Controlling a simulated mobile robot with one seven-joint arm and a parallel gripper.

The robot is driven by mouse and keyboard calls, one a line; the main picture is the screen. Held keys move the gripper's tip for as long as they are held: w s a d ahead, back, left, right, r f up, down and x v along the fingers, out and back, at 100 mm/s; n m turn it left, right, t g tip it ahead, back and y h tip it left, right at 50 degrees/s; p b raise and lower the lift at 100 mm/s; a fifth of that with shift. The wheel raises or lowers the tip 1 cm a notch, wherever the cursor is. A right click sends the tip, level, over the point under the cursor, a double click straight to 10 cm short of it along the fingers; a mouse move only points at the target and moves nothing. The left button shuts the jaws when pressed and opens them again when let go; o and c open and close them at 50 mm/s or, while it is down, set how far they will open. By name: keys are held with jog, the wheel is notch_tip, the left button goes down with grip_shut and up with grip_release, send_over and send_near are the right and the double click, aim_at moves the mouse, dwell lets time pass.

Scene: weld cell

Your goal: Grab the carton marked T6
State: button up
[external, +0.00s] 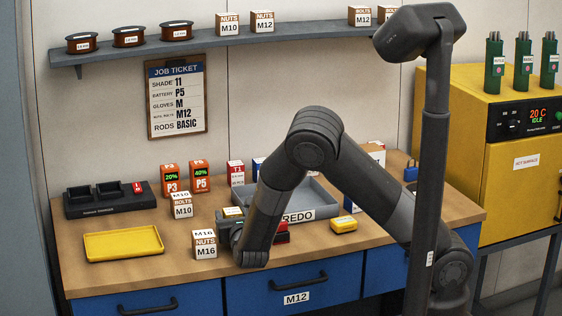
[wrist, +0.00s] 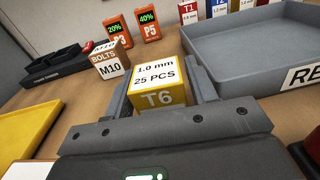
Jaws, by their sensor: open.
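The carton marked T6 (wrist: 160,98) is yellow with a white top reading "1.0 mm 25 PCS", seen in the middle of the wrist view. It stands upright on the bench between the fingers of my gripper (wrist: 163,88). The fingers are open, one on each side of the carton; a gap at the sides is hard to judge. In the external view my gripper (external: 230,226) is low over the bench, and only a little of the carton's top (external: 233,211) shows behind it.
A box of M10 bolts (wrist: 109,62) stands left of the carton, with P3 (wrist: 118,38) and P5 (wrist: 147,25) batteries behind. The grey REDO tray (wrist: 245,82) is close on the right. A yellow tray (external: 124,244) and M16 nuts box (external: 205,244) stand left of my gripper.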

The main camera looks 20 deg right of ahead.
jog(key=shift+w, duration=0.6)
jog(key=shift+c, duration=0.3)
jog(key=c, duration=0.7)
jog(key=shift+r, duration=0.25)
